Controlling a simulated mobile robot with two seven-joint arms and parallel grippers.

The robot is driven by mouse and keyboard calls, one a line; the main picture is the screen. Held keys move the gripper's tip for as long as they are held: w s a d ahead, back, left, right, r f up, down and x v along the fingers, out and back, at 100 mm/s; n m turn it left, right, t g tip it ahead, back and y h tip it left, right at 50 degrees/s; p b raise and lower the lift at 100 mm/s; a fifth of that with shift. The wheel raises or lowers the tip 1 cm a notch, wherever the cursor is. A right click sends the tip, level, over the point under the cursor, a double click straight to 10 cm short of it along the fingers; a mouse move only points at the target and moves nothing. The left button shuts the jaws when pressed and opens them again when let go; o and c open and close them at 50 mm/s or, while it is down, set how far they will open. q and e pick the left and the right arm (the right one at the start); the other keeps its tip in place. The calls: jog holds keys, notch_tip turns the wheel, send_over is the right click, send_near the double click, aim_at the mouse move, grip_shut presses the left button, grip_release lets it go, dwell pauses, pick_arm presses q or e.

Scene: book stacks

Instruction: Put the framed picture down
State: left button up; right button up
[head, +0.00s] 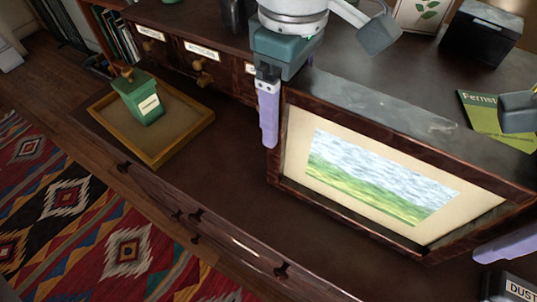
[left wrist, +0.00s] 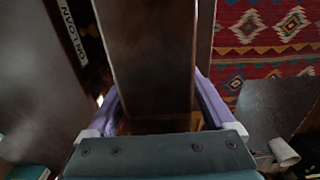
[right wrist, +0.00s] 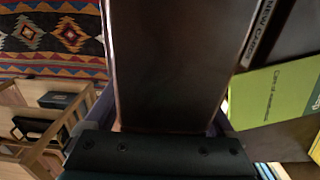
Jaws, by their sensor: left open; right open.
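The framed picture (head: 385,182), a landscape with a pale mat and dark wooden frame, stands upright on the lower desk surface in the head view, close in front of the raised drawer unit. My left gripper (head: 268,120) is at its left side. In the left wrist view the frame's edge (left wrist: 150,60) lies between the open lilac fingers. My right gripper (head: 505,245) is at its right side, only partly in view. In the right wrist view the frame's edge (right wrist: 170,60) lies between the fingers, which are mostly hidden. I cannot tell whether any finger touches the frame.
A green book (head: 492,120) and a black box (head: 480,33) lie on the upper surface. A dark labelled box (head: 512,287) is at the lower right. The desk front is clear.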

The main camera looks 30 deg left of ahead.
pick_arm(q)
notch_tip(320, 180, up, 12)
jog(key=shift+f, duration=0.2)
jog(key=shift+r, duration=0.2)
pick_arm(e)
jog(key=shift+r, duration=0.2)
notch_tip(320, 180, up, 12)
jog(key=shift+f, duration=0.15)
dwell(0.4)
